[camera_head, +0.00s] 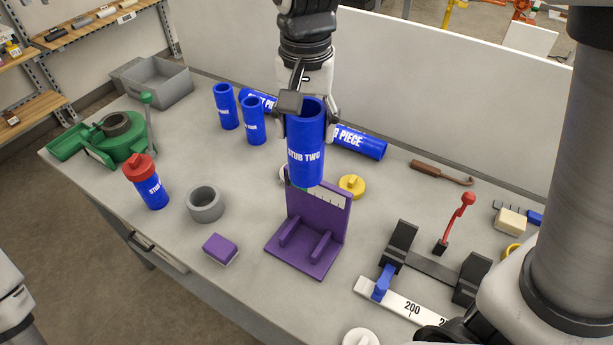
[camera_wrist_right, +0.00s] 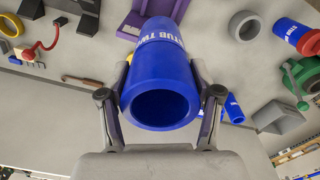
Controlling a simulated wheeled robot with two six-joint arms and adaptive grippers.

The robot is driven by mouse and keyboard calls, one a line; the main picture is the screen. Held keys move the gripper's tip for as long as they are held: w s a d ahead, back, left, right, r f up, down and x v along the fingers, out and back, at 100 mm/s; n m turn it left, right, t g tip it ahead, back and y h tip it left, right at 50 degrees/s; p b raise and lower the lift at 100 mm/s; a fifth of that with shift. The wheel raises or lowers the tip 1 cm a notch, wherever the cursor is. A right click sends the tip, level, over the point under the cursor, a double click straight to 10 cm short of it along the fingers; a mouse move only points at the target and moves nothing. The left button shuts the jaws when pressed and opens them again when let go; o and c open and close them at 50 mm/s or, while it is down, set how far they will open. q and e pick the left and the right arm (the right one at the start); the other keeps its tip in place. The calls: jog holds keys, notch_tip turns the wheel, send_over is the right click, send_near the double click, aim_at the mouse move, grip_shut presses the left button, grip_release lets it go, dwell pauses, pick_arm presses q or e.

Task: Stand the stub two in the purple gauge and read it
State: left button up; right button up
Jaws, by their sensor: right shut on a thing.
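Stub two (camera_head: 305,150) is a blue tube with white lettering, held upright in the air by my right gripper (camera_head: 308,108). In the right wrist view, the two fingers of the right gripper (camera_wrist_right: 160,98) close on the sides of the blue tube (camera_wrist_right: 160,72), whose open end faces the camera. The purple gauge (camera_head: 305,255) stands on the table, with a back plate carrying a white scale and two low ribs on its base. In the head view the tube appears just above the gauge's back plate and covers part of its top. My left gripper is out of view.
A purple block (camera_head: 220,249) and a grey ring (camera_head: 205,204) lie left of the gauge. A red-capped blue stub (camera_head: 147,183) stands further left. Other blue pipes (camera_head: 358,140) are behind. A black clamp fixture with a white scale (camera_head: 395,298) is at the right.

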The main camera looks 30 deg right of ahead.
aim_at(308, 170)
jog(key=f, duration=0.3)
jog(key=w+f, duration=0.1)
jog(key=f, duration=0.1)
jog(key=shift+a+p, duration=0.25)
jog(key=shift+p, duration=0.15)
jog(key=f, duration=0.1)
jog(key=s+f, duration=0.1)
jog(key=f, duration=0.2)
jog(key=shift+s+d+f+p, duration=0.2)
jog(key=shift+d+f+p, duration=0.15)
jog(key=shift+f, duration=0.05)
pick_arm(q)
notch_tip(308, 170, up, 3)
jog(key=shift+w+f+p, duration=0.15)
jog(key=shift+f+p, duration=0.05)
jog(key=shift+p, duration=0.25)
pick_arm(e)
notch_tip(308, 170, down, 15)
jog(key=shift+w, duration=0.4)
jog(key=shift+s+a, duration=0.1)
jog(key=shift+f, duration=0.1)
jog(key=o, duration=1.3)
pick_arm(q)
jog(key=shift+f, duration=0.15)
